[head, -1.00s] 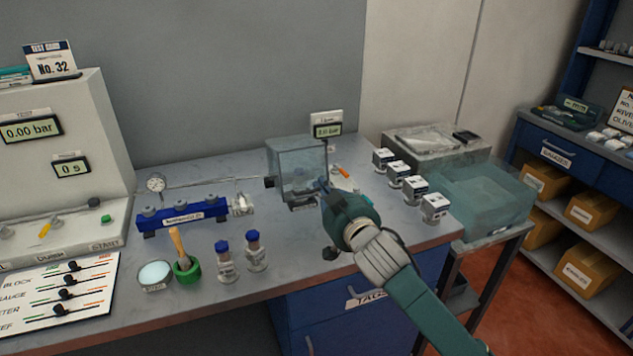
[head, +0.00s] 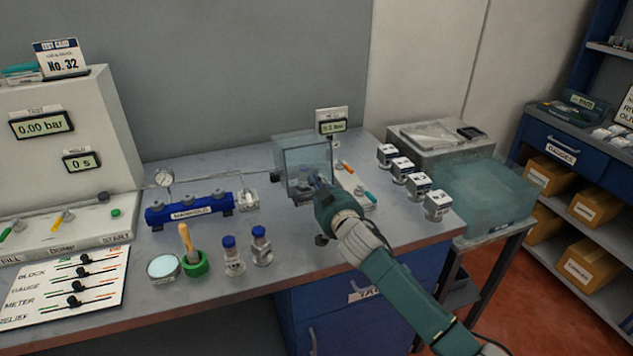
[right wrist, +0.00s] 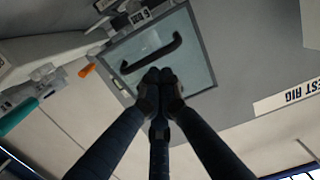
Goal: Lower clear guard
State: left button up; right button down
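The clear guard (head: 303,153) is a see-through box at the back of the bench. In the right wrist view its clear panel (right wrist: 190,68) carries a dark bar handle (right wrist: 150,53). My right gripper (head: 319,182) is at the guard's front, low on its face. In the right wrist view the right gripper's dark fingertips (right wrist: 159,76) are together, just beside the handle, with nothing visible between them. I cannot tell whether they touch the panel. My left gripper is not in view.
A blue manifold (head: 190,210) with a gauge stands left of the guard. Several white-and-dark blocks (head: 403,168) line the right side. A teal clear bin (head: 485,190) stands far right.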

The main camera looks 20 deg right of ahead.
jog(key=shift+f, duration=0.1)
jog(key=f+b, duration=0.1)
jog(key=s+f+b, duration=0.1)
jog(key=f, duration=0.1)
jog(key=shift+w+r, duration=0.1)
jog(key=shift+r, duration=0.1)
